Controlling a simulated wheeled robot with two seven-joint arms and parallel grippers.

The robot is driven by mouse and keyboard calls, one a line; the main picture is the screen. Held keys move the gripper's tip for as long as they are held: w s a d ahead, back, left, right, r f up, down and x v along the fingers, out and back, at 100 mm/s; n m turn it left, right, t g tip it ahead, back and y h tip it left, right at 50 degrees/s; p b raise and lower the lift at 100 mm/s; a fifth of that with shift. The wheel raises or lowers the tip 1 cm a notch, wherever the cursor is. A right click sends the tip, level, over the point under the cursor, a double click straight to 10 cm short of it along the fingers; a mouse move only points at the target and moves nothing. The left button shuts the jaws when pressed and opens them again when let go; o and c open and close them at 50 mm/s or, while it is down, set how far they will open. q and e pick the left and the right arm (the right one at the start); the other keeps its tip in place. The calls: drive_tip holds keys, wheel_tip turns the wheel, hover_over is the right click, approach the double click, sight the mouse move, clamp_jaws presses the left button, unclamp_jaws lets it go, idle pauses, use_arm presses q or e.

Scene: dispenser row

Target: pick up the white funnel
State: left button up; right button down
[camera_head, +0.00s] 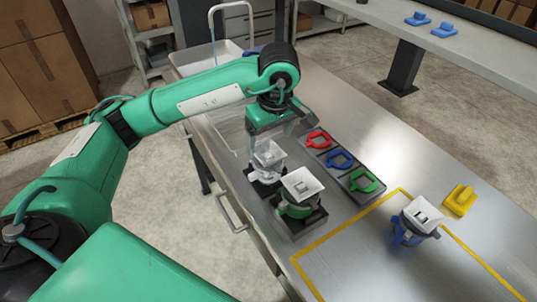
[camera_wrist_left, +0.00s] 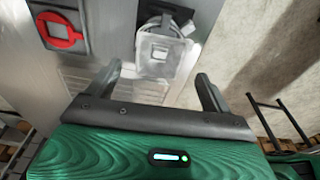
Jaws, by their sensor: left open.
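Three square-topped white funnel-like pieces stand on the steel table in the head view. The one nearest my left gripper (camera_head: 281,128) is a pale white funnel (camera_head: 268,154) with a white lower part on a dark base. The gripper is just above it, open and empty. In the left wrist view the white funnel (camera_wrist_left: 165,55) shows between and beyond the two open fingertips (camera_wrist_left: 159,74). A second white-topped piece (camera_head: 302,182) has a green lower part. A third (camera_head: 421,215) has a blue lower part. My right gripper is not in view.
A dark plate with a red ring (camera_head: 319,138), a blue ring (camera_head: 340,158) and a green ring (camera_head: 363,181) lies beside the funnels. A yellow piece (camera_head: 460,200) lies at the right, near yellow tape lines. A white tray (camera_head: 190,62) is at the far end.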

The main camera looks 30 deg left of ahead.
sight(268, 155)
use_arm(q)
drive_tip(key=shift+f, duration=0.65)
drive_tip(key=f, duration=0.1)
drive_tip(key=f+p, duration=0.1)
drive_tip(key=f, duration=0.1)
drive_tip(key=shift+w+a, duration=0.15)
drive_tip(key=shift+a, duration=0.05)
drive_tip(key=shift+f+p, duration=0.25)
drive_tip(key=shift+p, duration=0.05)
drive_tip(key=shift+f, duration=0.1)
drive_tip(key=c, duration=1)
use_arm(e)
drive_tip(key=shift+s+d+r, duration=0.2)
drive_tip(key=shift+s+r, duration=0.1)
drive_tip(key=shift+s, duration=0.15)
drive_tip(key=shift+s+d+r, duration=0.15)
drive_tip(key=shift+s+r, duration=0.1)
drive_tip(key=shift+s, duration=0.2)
